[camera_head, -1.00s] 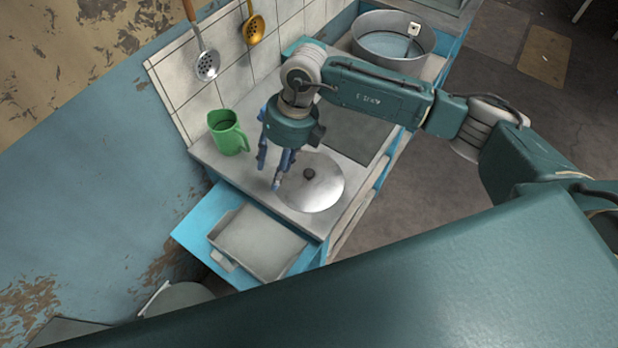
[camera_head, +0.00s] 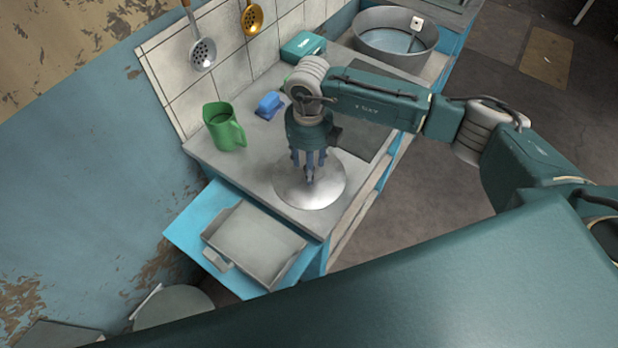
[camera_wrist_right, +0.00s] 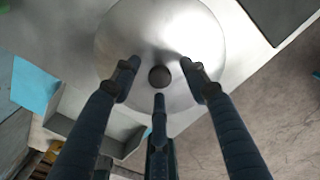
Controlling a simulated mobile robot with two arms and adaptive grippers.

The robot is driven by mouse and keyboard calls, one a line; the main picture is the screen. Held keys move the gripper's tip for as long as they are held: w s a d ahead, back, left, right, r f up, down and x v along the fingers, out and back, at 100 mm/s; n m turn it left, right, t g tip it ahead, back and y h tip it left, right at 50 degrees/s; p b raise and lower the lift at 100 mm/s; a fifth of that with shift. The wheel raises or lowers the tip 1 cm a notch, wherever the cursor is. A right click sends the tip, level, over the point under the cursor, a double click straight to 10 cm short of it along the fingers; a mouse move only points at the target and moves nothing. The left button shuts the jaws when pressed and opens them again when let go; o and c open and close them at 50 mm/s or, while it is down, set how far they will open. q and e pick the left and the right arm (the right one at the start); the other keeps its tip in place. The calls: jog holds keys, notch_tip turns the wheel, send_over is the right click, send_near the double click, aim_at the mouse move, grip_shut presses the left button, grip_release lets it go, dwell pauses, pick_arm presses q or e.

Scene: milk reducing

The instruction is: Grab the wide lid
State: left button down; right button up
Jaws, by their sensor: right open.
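The wide lid (camera_head: 327,193) is a round, shiny metal disc lying flat on the grey counter. In the right wrist view the lid (camera_wrist_right: 200,40) fills the upper middle, with its dark round knob (camera_wrist_right: 159,76) at the centre. My right gripper (camera_head: 309,176) points down above the lid, and its fingers hide the knob in the head view. In the right wrist view my right gripper (camera_wrist_right: 160,82) has its fingers spread open around the knob, with nothing held. I cannot tell whether the fingers touch the lid. My left gripper is not in view.
A green jug (camera_head: 223,127) and a blue object (camera_head: 268,104) stand behind the lid on the counter (camera_head: 255,150). A grey tray (camera_head: 252,246) sits in front on a blue surface. A large metal basin (camera_head: 396,38) is at the back, and ladles hang on the tiled wall.

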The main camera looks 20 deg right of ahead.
jog(key=shift+w+f, duration=0.1)
jog(key=shift+f, duration=0.65)
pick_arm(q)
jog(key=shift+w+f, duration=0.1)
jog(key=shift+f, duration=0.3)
pick_arm(e)
jog(key=shift+r, duration=0.1)
grip_shut()
jog(key=shift+r, duration=0.1)
